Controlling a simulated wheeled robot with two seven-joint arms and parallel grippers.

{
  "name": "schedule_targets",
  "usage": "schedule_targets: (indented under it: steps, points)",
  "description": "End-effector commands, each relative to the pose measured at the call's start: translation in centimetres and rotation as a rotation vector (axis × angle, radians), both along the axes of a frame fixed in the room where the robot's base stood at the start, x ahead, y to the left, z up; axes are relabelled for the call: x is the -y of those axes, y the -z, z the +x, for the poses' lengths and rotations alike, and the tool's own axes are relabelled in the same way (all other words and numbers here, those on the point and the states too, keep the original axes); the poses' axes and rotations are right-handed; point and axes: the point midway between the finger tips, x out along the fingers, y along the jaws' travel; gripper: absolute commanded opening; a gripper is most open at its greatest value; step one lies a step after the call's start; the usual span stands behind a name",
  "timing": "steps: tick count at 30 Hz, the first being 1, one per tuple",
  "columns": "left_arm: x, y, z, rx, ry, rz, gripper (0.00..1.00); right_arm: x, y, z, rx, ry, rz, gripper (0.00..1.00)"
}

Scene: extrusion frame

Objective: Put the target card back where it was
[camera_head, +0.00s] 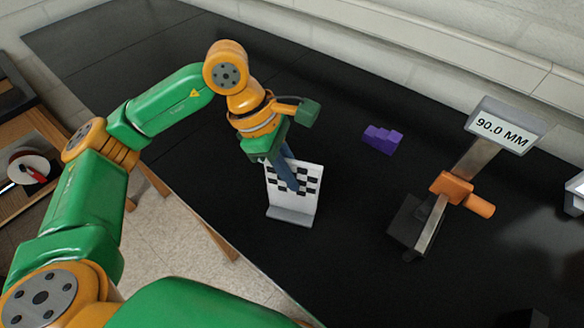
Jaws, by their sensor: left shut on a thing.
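The target card (306,187) is a white upright panel with a black checker pattern and a grey foot (290,216) at its lower edge. It is near the front edge of the black table. My left gripper (288,178) comes down from above and is shut on the card, its dark fingers covering part of the pattern. I cannot tell whether the foot touches the table. My right gripper is not in view.
On the black table (150,60), a purple stepped block (382,139) lies right of the card. Further right stands a metal bar fixture with an orange clamp (452,187) and a "90.0 MM" sign (503,131). The table's back left is clear.

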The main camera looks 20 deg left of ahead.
Motion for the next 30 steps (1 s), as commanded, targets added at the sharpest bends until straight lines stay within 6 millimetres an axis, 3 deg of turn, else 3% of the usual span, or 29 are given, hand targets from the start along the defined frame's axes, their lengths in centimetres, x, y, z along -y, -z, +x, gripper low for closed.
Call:
schedule_targets:
  steps: [11, 12, 15, 24, 27, 30]
  points:
    - [0.1, 0.7, 0.0, 0.002, 0.0, -0.002, 0.0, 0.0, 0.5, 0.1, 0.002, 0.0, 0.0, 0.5]
    - [0.1, 0.6, 0.0, 0.001, 0.0, -0.002, 0.18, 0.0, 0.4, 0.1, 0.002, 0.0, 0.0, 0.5]
    - [0.1, 0.5, 0.0, 0.001, 0.0, -0.002, 0.42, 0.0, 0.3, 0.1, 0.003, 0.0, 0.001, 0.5]
    - [0.1, 0.3, 0.0, 0.001, 0.0, -0.002, 0.42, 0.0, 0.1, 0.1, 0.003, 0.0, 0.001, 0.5]
    - [-0.3, -0.5, 0.1, 0.004, -0.004, -0.001, 0.42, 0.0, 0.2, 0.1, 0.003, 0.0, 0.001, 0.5]
    - [-1.1, -2.5, 0.1, 0.007, -0.004, -0.002, 0.42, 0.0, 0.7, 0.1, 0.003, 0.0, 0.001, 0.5]
